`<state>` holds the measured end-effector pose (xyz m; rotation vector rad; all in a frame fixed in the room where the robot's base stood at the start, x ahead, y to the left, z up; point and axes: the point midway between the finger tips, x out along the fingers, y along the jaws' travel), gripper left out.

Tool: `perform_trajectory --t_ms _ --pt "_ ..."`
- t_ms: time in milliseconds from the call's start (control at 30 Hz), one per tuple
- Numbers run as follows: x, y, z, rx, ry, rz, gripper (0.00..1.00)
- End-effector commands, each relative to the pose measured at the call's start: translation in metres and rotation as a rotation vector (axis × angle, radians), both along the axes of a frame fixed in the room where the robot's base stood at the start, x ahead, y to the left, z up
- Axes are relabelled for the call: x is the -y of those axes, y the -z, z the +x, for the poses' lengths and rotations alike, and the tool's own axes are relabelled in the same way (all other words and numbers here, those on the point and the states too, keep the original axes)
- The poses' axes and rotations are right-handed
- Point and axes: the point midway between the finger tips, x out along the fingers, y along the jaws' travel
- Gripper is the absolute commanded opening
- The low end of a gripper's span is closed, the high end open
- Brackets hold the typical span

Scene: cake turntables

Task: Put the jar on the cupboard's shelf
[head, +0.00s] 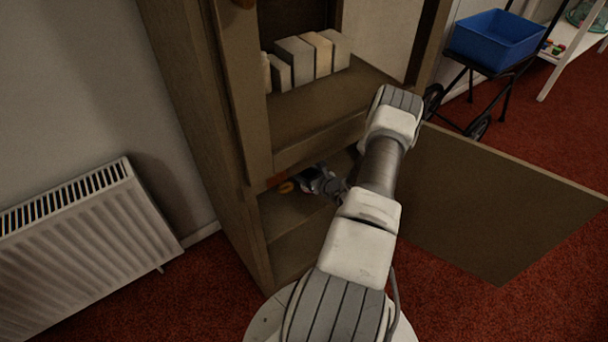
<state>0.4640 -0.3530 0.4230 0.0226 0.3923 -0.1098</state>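The tall brown cupboard (172,85) stands in the middle, its lower door (490,200) swung open to the right. My arm reaches into the lower compartment, and my gripper (303,184) is inside, just under the upper edge of the opening. The lower shelf surface (285,218) lies below the gripper. The fingers are small and partly hidden, so their opening does not show. No jar is clearly visible.
Several pale books or blocks (296,62) stand on the upper shelf (310,118). A white radiator (90,245) is at the left. A blue tub (497,38) on a wheeled black stand is behind the open door. Red carpet is free at the lower right.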

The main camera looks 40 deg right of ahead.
Motion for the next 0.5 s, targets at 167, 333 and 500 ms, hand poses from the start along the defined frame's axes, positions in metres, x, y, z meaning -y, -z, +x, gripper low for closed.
perform_trajectory --t_ms 167,333,500 --pt "0.0002 -0.0017 0.0001 0.001 0.000 0.000 0.06" --pt "0.0002 0.0019 -0.0001 0.000 0.000 0.000 0.71" --pt "0.0001 0.0017 -0.0001 0.000 0.000 0.000 0.98"
